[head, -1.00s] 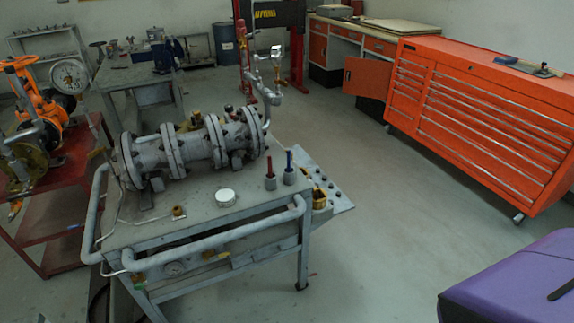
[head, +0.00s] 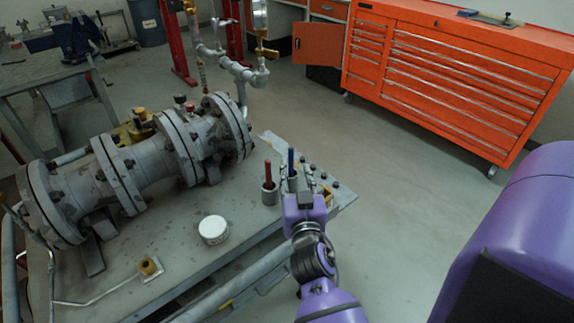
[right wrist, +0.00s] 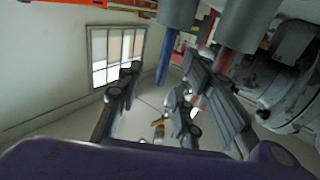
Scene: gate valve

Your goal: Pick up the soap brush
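Two slim handles stand upright in small grey cups near the table's right edge: a red one (head: 268,170) and a blue one (head: 291,160). I cannot tell by sight which is the soap brush. My right gripper (head: 299,180) is beside the blue handle's cup, partly covering it. In the right wrist view, which looks upside down, the gripper (right wrist: 162,85) is open. The blue handle (right wrist: 168,57) appears between its fingers, without clear contact. The red handle (right wrist: 199,97) shows partly behind the right-hand finger. My left gripper is not in view.
A large flanged grey valve pipe (head: 150,165) fills the left of the table (head: 185,265). A white round tin (head: 213,229) and a brass fitting (head: 149,268) lie in front. An orange tool cabinet (head: 455,75) stands behind, with clear floor between.

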